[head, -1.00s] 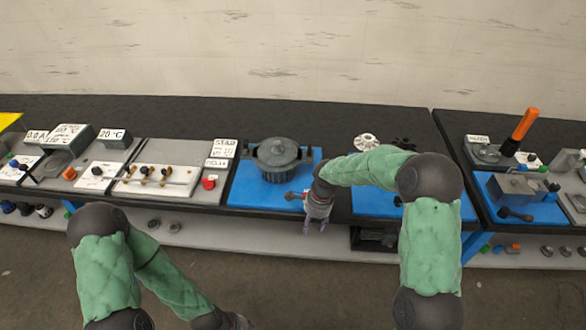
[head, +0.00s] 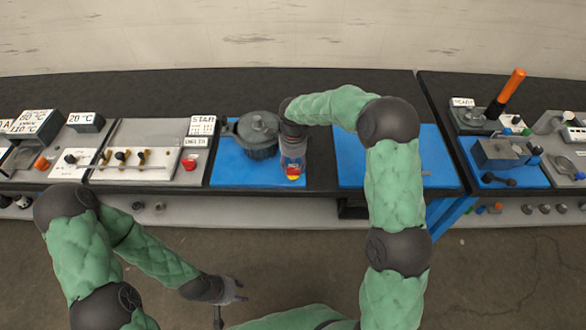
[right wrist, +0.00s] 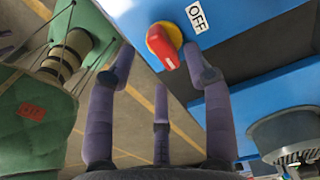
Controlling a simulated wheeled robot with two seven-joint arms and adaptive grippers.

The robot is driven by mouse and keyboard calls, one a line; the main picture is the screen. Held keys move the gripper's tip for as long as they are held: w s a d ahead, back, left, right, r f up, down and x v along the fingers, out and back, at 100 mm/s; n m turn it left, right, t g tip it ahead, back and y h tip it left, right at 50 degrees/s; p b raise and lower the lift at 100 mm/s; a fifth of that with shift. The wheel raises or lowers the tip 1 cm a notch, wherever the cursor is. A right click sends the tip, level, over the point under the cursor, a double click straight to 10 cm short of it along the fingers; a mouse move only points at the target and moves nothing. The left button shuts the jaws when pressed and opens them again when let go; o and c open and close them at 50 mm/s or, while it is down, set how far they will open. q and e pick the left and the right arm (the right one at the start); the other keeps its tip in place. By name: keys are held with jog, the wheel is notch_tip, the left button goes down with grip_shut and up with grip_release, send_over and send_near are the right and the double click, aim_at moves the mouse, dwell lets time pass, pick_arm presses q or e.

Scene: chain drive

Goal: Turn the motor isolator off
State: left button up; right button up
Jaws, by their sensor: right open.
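The motor isolator, a red knob on a round yellow plate (right wrist: 163,44), shows in the right wrist view on a blue surface. A white OFF label (right wrist: 197,17) is just right of it; the knob's red handle points down in the picture, not at the label. In the head view the isolator (head: 293,178) is at the blue panel's front edge, below my right gripper (head: 292,160). The right gripper's fingers (right wrist: 160,75) are spread apart, with two tips on either side of the knob; contact is unclear. My left gripper (head: 235,290) hangs over the floor, away from the bench.
A grey pot-like housing (head: 260,135) stands on the blue panel just left of my right gripper.

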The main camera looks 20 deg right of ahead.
aim_at(293, 171)
jog(key=shift+f, duration=1.25)
grip_shut()
